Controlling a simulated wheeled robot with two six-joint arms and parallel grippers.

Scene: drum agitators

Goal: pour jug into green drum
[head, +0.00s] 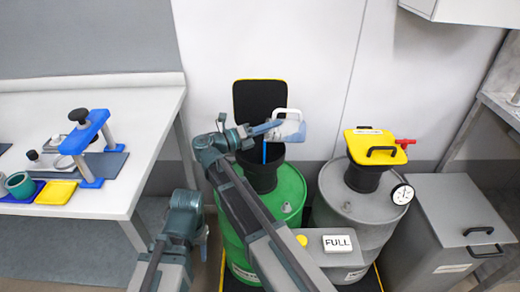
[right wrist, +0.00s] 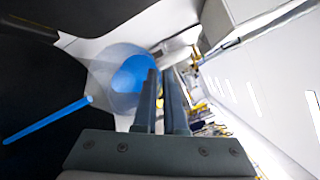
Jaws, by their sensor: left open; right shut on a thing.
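A translucent jug (head: 292,130) with a white handle is tilted above the green drum (head: 291,187). A blue stream (head: 265,152) runs from it into the black funnel (head: 262,176) on that drum. My right gripper (head: 268,127) is shut on the jug. The right wrist view shows blue liquid in the jug (right wrist: 112,72), the blue stream (right wrist: 48,120) and my right gripper's fingers (right wrist: 166,85). My left gripper (head: 203,240) is open and empty, low to the left of the green drum; its fingertips are hard to make out.
The funnel's black lid (head: 258,97) stands open behind it. A grey drum (head: 341,203) with a yellow lid (head: 376,146) is to the right. A "FULL" sign (head: 338,243) is in front. A grey bin (head: 450,215) stands far right. A white bench (head: 150,122) with tools is left.

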